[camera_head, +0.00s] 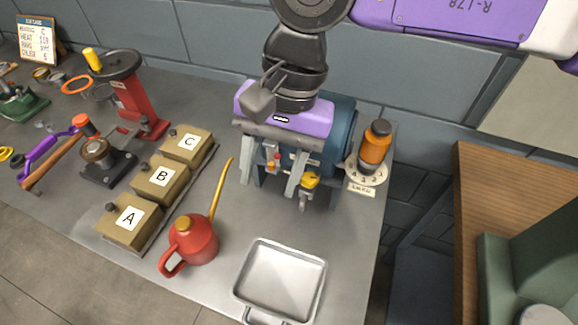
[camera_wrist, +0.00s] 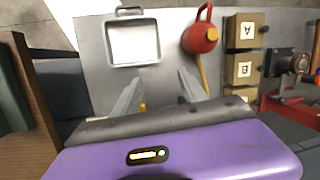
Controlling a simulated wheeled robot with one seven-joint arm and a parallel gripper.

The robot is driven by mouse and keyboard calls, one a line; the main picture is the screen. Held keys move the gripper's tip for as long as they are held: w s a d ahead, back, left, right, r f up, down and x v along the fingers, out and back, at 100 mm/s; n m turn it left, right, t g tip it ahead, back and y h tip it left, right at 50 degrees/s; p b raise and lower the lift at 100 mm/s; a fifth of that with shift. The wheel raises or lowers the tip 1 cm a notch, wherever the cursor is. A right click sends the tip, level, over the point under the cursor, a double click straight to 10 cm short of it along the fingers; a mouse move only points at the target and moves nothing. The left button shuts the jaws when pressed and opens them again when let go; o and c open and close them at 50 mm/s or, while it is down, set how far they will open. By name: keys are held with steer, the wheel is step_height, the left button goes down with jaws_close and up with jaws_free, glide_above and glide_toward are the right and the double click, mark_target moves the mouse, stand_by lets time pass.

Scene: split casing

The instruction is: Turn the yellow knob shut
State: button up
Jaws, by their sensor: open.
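The yellow knob (camera_head: 310,181) is low on the front of the dark blue casing (camera_head: 341,135) in the head view. In the wrist view only a sliver of the yellow knob (camera_wrist: 143,107) shows beside one finger. My gripper (camera_head: 268,188) is open, with its two grey fingers spread in front of the casing. The knob shows just right of the right finger in the head view. My gripper's fingers also show in the wrist view (camera_wrist: 159,84), with nothing seen held between them. My purple hand hides much of the casing; I cannot tell whether a finger touches the knob.
An orange bottle (camera_head: 376,146) stands on a numbered dial right of the casing. A red watering can (camera_head: 191,241) and a metal tray (camera_head: 281,277) are in front. Boxes A, B (camera_head: 161,178) and C stand left. Bare bench lies between the casing and tray.

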steer(key=r+t+h, duration=0.1)
steer(key=t+h, duration=0.1)
glide_above(309, 177)
steer(key=shift+s+a+r, duration=0.15)
steer(key=shift+d, duration=0.2)
step_height(309, 177, down, 8)
steer(key=shift+r+p, duration=0.15)
steer(key=shift+p, duration=0.4)
steer(key=shift+c, duration=0.2)
jaws_close()
